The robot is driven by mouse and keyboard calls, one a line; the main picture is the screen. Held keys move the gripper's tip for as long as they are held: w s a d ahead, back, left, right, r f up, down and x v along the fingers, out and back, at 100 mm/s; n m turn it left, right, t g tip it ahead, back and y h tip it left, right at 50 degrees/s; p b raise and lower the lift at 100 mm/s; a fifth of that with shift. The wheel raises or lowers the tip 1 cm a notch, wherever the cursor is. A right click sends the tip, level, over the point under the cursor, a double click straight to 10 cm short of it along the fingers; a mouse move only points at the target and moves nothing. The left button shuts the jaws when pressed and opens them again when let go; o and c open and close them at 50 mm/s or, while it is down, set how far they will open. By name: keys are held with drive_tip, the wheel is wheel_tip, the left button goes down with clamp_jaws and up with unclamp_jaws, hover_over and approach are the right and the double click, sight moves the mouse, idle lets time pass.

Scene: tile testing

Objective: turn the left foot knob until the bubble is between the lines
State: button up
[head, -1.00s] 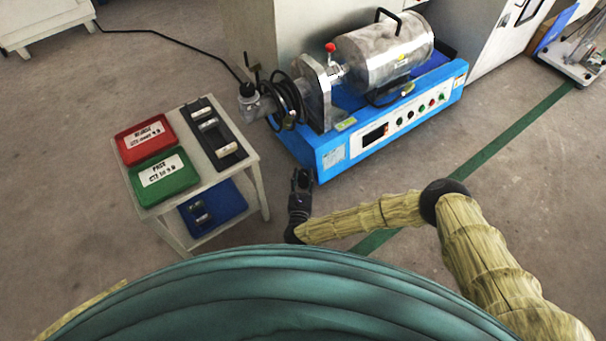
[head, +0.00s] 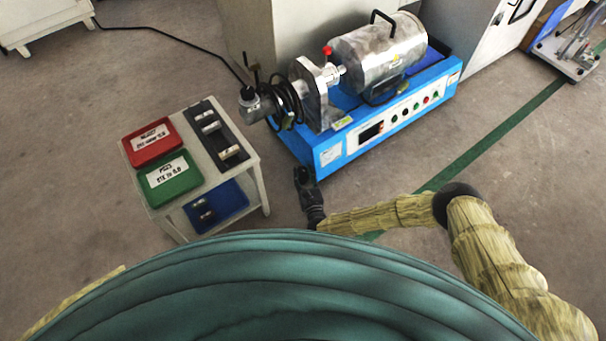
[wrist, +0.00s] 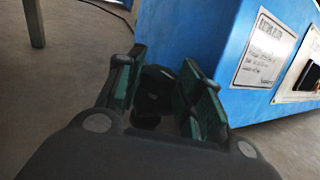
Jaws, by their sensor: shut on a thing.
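The blue test machine (head: 390,125) stands on the floor, and my gripper (head: 302,176) is low at its front left corner. In the wrist view my gripper (wrist: 158,80) has its green-padded fingers on either side of a dark, round-looking knob (wrist: 151,97) beside the machine's blue side (wrist: 215,85). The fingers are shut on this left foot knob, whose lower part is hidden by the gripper. In the head view the knob is too small and dark to tell from the fingers. I cannot make out the bubble or its lines in any view.
A small cart (head: 259,180) stands left of my gripper, with a red tray (head: 150,143), a green tray (head: 168,175) and a blue tray (head: 233,202) on its shelves. Grey cabinets stand behind the machine.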

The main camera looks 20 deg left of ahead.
drive_tip(key=shift+s, duration=0.1)
drive_tip(key=o, duration=0.7)
drive_tip(key=m+h+b, duration=0.1)
drive_tip(key=m+t+h+b, duration=0.1)
drive_tip(key=shift+a+f+h, duration=0.2)
drive_tip(key=shift+a+h, duration=0.05)
drive_tip(key=shift+h, duration=0.15)
drive_tip(key=shift+m+t+h+b, duration=0.5)
drive_tip(key=shift+m+h+b, duration=0.15)
drive_tip(key=shift+b, duration=0.25)
drive_tip(key=shift+a+h+b, duration=0.15)
drive_tip(key=shift+h+b, duration=0.4)
drive_tip(key=shift+b, duration=0.2)
drive_tip(key=shift+m+b, duration=0.25)
drive_tip(key=shift+b, duration=0.15)
drive_tip(key=m+h+b, duration=0.1)
drive_tip(key=b, duration=0.3)
drive_tip(key=shift+h, duration=0.4)
